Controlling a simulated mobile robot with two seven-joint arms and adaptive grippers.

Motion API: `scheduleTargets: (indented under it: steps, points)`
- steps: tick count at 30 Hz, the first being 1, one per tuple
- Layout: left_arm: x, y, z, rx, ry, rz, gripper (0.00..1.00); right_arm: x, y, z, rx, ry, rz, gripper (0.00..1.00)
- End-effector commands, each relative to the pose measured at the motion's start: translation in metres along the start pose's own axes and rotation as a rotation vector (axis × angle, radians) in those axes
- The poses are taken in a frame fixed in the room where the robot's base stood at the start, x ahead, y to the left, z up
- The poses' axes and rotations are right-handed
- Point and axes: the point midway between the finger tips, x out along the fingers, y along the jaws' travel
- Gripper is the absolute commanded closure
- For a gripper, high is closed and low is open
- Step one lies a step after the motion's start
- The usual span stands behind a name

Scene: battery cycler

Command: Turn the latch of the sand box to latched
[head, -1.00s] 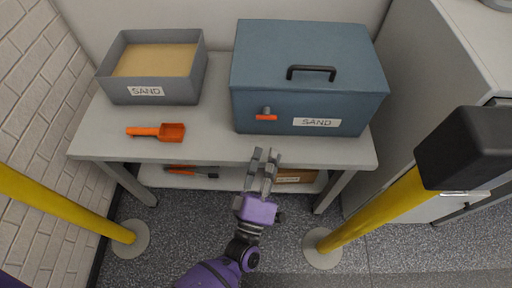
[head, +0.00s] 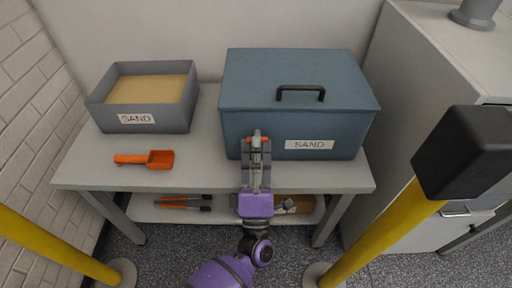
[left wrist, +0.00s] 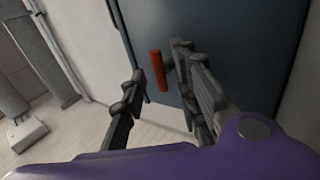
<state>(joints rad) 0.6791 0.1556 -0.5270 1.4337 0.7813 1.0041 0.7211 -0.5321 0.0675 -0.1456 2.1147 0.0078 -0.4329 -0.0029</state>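The closed blue-grey sand box (head: 298,82) stands on the table at the right, with a SAND label and a black handle on its lid. Its orange latch (head: 267,141) is on the front face, left of the label, mostly hidden behind my left gripper (head: 256,143). In the left wrist view the latch handle (left wrist: 158,72) shows as a red-orange bar at the gap between the fingers of the left gripper (left wrist: 160,64). The fingers are apart, and I cannot tell whether they touch it. My right gripper is not in view.
An open grey sand tray (head: 149,118) and an orange scoop (head: 145,159) are on the table's left (head: 210,177). Orange-handled tools (head: 184,202) lie on the lower shelf. Yellow posts (head: 60,246) (head: 385,232) stand in front on both sides. A grey cabinet (head: 425,110) is at right.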

Motion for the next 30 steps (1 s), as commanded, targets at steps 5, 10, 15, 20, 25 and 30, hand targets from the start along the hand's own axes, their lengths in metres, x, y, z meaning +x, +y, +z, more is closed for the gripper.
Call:
scheduleTargets:
  steps: [5,10,15,20,25,30]
  points:
    - [0.003,-0.001,0.000,0.001,0.000,-0.001,0.72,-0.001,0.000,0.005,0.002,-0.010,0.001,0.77]
    - [0.002,0.000,0.000,0.001,0.000,-0.001,0.78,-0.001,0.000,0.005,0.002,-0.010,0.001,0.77]
    - [0.002,0.000,0.000,0.001,0.000,-0.001,1.00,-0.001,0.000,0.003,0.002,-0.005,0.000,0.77]
    - [0.002,0.000,0.000,0.001,0.000,-0.001,1.00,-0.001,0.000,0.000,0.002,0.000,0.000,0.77]
    - [0.002,0.000,-0.001,0.012,-0.007,-0.001,1.00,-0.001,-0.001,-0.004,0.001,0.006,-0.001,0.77]
    - [0.003,0.001,-0.002,0.058,-0.038,0.000,1.00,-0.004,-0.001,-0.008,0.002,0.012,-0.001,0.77]
